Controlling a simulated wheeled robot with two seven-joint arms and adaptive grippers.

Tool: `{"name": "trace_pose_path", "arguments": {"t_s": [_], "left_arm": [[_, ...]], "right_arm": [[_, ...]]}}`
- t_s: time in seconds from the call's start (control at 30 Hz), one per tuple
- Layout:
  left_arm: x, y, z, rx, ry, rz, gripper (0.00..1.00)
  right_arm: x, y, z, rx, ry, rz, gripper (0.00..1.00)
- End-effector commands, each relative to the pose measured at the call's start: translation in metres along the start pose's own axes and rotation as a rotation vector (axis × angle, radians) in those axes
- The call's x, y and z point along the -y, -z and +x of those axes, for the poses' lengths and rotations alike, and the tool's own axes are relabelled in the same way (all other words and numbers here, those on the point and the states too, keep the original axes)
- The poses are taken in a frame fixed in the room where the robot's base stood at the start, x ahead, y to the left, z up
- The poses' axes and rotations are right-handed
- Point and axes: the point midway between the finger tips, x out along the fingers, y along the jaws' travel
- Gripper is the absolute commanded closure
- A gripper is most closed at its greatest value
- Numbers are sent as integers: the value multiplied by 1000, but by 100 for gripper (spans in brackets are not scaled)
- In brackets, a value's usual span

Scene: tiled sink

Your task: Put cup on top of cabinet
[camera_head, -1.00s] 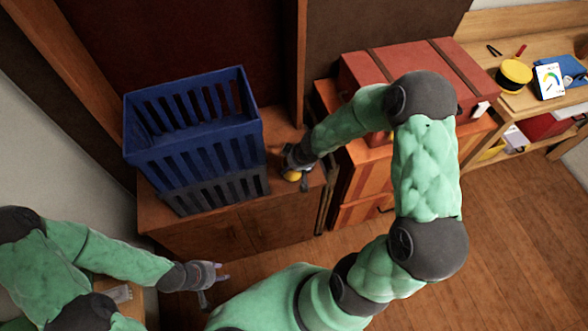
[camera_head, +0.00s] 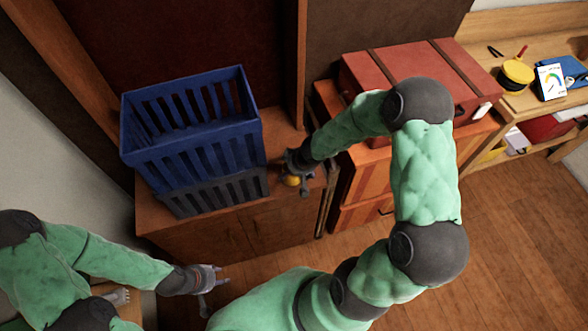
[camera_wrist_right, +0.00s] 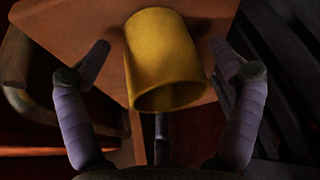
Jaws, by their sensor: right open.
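The yellow cup (camera_head: 291,181) sits near the front right of the wooden cabinet (camera_head: 222,232), mostly covered by my right gripper (camera_head: 295,178) in the head view. In the right wrist view the cup (camera_wrist_right: 162,55) is over the brown cabinet top (camera_wrist_right: 75,40), its open end facing the camera. The right gripper's fingers (camera_wrist_right: 160,62) are spread on either side of the cup, with gaps on both sides. My left gripper (camera_head: 222,276) is empty and open, low in front of the cabinet.
A blue slatted basket (camera_head: 190,125) stacked on a grey one (camera_head: 215,192) fills the cabinet's left and middle. A red chest (camera_head: 432,75) on an orange drawer unit (camera_head: 365,185) stands to the right. A workbench (camera_head: 535,105) holds small items. The floor ahead is clear.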

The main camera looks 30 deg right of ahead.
Motion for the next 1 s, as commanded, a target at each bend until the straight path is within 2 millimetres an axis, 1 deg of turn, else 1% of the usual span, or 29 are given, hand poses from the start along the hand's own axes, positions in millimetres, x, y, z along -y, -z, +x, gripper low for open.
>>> {"name": "trace_pose_path", "arguments": {"t_s": [0.1, 0.17, 0.27, 0.5, 0.7, 0.87, 1.0], "left_arm": [[-1, 0, -4, 0, 0, 0, 60], [-3, 0, -7, 0, 0, 0, 60], [-6, -1, -16, 0, 0, 0, 60], [-15, -2, -42, 0, 0, 0, 60], [-20, -2, -56, 0, 0, 0, 60], [-22, -2, -62, 0, 0, 0, 60], [-22, -2, -63, 0, 0, 0, 60]], "right_arm": [[0, 1, -4, 0, 0, 0, 8], [0, 2, -11, -1, -1, 0, 8], [-1, 3, -29, -2, -2, 1, 8], [0, 3, -78, -1, -1, 1, 8], [0, 2, -108, -1, -1, 1, 8], [0, 1, -119, 0, 0, 0, 8], [6, -1, -118, 7, 17, 7, 8]]}}
